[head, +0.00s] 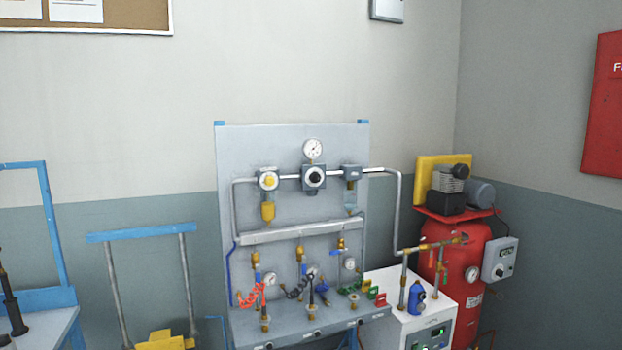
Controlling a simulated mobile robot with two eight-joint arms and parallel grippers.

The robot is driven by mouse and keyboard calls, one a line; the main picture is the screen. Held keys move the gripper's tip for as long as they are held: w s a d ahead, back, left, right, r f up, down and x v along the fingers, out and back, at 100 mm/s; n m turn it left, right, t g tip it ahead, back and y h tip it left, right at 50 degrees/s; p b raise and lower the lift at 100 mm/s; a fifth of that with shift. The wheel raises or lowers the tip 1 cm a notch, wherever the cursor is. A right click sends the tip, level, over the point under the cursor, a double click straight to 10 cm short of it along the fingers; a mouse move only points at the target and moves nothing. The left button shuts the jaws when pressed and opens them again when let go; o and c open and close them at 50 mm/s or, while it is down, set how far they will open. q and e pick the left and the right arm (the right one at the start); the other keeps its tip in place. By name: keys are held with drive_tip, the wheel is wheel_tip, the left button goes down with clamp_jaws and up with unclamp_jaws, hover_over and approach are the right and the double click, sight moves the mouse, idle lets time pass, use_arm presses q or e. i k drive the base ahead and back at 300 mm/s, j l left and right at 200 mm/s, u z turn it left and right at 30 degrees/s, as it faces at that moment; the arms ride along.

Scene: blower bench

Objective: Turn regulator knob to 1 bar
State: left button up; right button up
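The grey panel (340,135) stands against the wall in the middle of the head view. A regulator (305,185) sits at the centre of its upper pipe line, with a round dark knob (314,178) facing me. A white round gauge (313,149) stands right above it; its needle and numbers are too small to read. To the left on the same pipe is a unit with a yellow face (268,181) and a yellow bowl (268,212). To the right is a unit with a clear bowl (351,198). Neither of my grippers is in view.
Coiled red (250,296) and black hoses, small gauges and brass valves crowd the panel's lower part. A red compressor tank (455,258) and a white cabinet (395,318) stand at right. A blue-handled cart (142,232) stands at left. Space before the upper panel looks clear.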

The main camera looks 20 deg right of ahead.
sight(315, 178)
drive_tip(key=i+l+z, duration=0.2)
drive_tip(key=i+l, duration=0.2)
drive_tip(key=i+l+z, duration=0.2)
drive_tip(key=i, duration=0.4)
drive_tip(key=l, duration=0.05)
